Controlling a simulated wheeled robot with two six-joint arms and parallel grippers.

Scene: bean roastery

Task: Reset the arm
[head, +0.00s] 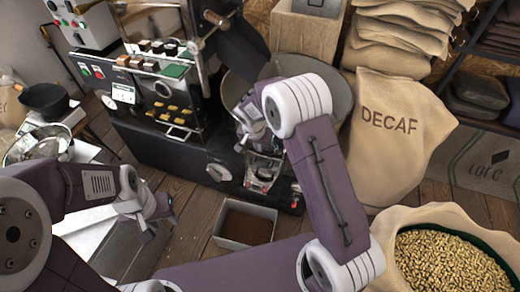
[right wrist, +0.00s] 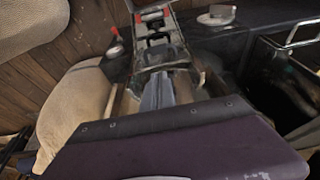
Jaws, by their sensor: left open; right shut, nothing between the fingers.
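My right arm rises through the middle of the head view and bends over the roasting machine (head: 160,150). My right gripper (head: 243,128) is partly hidden by its own wrist and sits above the machine's right end, near a small metal fitting (head: 263,172). In the right wrist view its fingers (right wrist: 166,88) are together with nothing held between them. Whether they touch the fitting I cannot tell. My left gripper (head: 158,212) is open and empty at the lower left, in front of the machine and beside a pale worktop (head: 85,232).
A grey box of brown grounds (head: 245,226) stands on the plank floor below the right gripper. A DECAF sack (head: 392,150) and an open sack of pale beans (head: 450,260) stand to the right. A large round drum (head: 335,85) is behind my right arm.

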